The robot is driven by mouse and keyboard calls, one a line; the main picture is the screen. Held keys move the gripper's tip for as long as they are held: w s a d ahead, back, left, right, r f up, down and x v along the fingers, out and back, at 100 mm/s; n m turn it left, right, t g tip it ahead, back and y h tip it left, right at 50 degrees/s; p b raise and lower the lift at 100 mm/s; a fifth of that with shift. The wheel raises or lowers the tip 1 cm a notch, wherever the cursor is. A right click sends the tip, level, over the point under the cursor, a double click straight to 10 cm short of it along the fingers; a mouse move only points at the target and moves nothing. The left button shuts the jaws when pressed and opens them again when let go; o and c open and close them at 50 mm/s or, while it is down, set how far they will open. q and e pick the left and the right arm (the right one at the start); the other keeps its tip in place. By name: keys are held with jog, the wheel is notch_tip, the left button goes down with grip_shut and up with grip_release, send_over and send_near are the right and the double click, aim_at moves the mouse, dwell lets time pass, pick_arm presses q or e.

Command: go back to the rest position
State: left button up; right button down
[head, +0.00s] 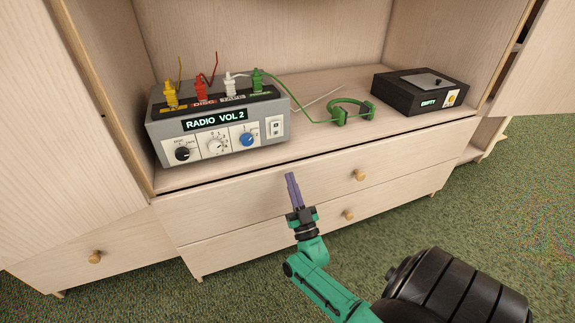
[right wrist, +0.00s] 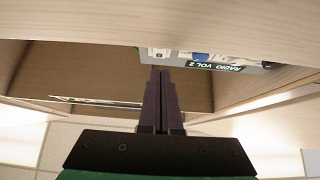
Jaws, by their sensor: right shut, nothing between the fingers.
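My right gripper (head: 292,186) is shut and empty, with its purple fingers together. In the head view it is in front of the cabinet's upper drawer (head: 235,200), below the shelf edge; whether it touches the drawer I cannot tell. In the right wrist view the closed fingers (right wrist: 160,85) point toward the cabinet, with part of the grey radio unit (right wrist: 215,62) beyond them. My left gripper is not in view.
The grey radio unit (head: 218,127) with coloured plugs stands on the shelf, its display reading "RADIO VOL 2". Green headphones (head: 352,111) and a black box (head: 420,90) marked "EMPTY" are to its right. Drawer knobs (head: 359,175) stick out. Green carpet (head: 480,205) is clear at right.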

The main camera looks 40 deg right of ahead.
jog(key=shift+s+a+f, duration=0.15)
jog(key=shift+s+f, duration=0.25)
jog(key=shift+f, duration=0.2)
